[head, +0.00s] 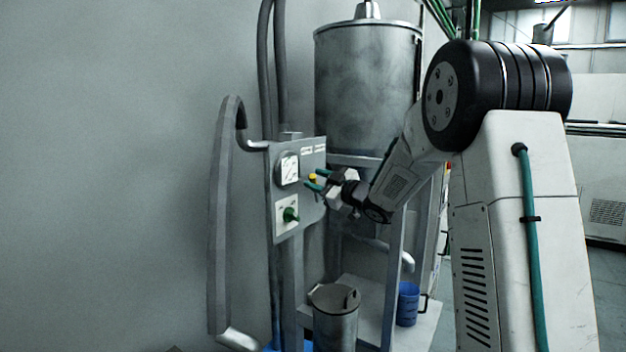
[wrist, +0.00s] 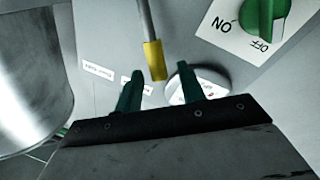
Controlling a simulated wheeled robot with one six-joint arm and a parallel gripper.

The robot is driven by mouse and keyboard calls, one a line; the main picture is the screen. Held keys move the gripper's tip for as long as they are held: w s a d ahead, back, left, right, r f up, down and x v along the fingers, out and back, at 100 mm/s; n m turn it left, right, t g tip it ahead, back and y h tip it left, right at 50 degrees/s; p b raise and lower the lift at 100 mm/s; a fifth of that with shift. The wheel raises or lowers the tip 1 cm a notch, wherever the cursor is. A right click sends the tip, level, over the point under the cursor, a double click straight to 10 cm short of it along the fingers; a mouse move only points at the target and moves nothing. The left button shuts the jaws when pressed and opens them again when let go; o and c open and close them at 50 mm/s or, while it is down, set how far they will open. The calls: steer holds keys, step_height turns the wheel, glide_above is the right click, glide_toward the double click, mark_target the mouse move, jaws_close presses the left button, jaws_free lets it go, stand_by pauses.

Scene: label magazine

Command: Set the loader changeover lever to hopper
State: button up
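The changeover lever is a grey rod with a yellow end (wrist: 154,60) in the wrist view. In the head view its yellow end (head: 312,177) shows in front of the grey panel (head: 309,205). My gripper (head: 317,181) is at the panel with its green fingers apart. In the wrist view the fingers of my gripper (wrist: 158,82) stand on either side of the lever's yellow end, with gaps visible on both sides. Small white labels (wrist: 98,70) lie on the panel near the lever; I cannot read them clearly. The lever's pivot is out of the wrist view.
A green knob (head: 290,214) on a white ON/OFF plate and a white dial (head: 289,168) are on the panel. A metal hopper (head: 365,80) stands behind. A bent grey pipe (head: 221,230) rises at left.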

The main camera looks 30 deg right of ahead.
steer(key=v, duration=0.5)
steer(key=shift+s+d, duration=0.1)
steer(key=shift+s, duration=0.1)
steer(key=d+f+m+g+h, duration=0.2)
steer(key=d+f+m+h, duration=0.3)
steer(key=d+f+h, duration=0.15)
steer(key=s+f+m+g+h, duration=0.4)
steer(key=s+f+g+h, duration=0.15)
steer(key=s, duration=0.35)
steer(key=s+a+g+y, duration=0.1)
steer(key=s+a+g, duration=0.2)
steer(key=s+a, duration=0.5)
steer(key=s+a+r+m+g+y, duration=0.1)
steer(key=s+a+g+y, duration=0.1)
steer(key=s+a, duration=0.6)
steer(key=s+a+g+y, duration=0.2)
steer(key=s+a, duration=0.6)
steer(key=s, duration=1)
steer(key=shift+s+a+r+m+g, duration=0.2)
steer(key=shift+a+r+m+g, duration=0.1)
steer(key=shift+g, duration=0.85)
